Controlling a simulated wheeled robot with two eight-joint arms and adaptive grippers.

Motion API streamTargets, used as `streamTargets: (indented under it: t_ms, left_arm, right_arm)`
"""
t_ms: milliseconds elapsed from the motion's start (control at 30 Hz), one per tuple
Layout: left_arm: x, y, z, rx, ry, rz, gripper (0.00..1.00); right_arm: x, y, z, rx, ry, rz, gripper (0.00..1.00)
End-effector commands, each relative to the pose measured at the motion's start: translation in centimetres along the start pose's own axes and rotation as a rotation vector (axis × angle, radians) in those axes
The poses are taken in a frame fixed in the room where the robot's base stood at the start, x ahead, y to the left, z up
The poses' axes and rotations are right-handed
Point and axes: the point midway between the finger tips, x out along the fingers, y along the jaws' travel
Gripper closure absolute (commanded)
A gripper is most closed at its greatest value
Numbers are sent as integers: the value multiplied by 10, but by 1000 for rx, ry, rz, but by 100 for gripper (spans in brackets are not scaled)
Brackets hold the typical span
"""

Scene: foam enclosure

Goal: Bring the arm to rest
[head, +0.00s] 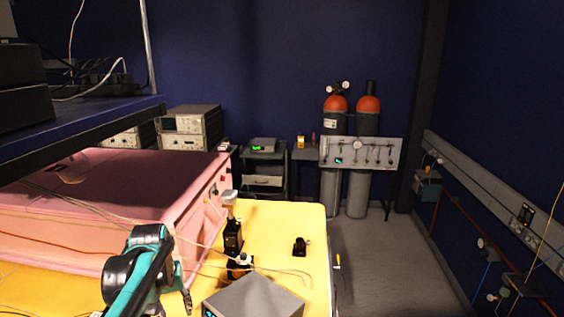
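My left arm, teal and black, comes in at the lower left in the head view, over the yellow table top (312,225) and in front of the pink foam box (120,195). A dark finger-like tip of my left gripper (186,300) shows beside it, low in the picture. The rest of this gripper is hidden or cut off, so its opening cannot be told. Nothing is seen held there. My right arm and gripper are not in view.
A grey box (255,298) stands close to the right of my arm. Black optical mounts (233,236) and a small black part (300,246) stand on the table. A dark shelf (80,125) overhangs the left. Gas cylinders (358,190) stand behind; the floor at right is clear.

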Motion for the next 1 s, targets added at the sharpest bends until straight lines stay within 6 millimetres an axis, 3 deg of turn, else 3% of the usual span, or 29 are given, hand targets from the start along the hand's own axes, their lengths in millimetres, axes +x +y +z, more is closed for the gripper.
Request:
streamTargets:
  t_ms: [33, 300, 500, 700, 1000]
  left_arm:
    - [-1, 8, 22, 34, 38, 9, 56]
    - [6, 36, 116, 201, 268, 61, 56]
    - [29, 45, 168, 295, 404, 98, 56]
    - [42, 48, 188, 335, 465, 114, 56]
    - [42, 49, 188, 337, 468, 115, 56]
  right_arm:
    - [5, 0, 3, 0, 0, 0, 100]
    - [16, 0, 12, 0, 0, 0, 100]
    - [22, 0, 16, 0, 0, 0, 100]
    - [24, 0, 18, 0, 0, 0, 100]
    - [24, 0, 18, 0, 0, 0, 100]
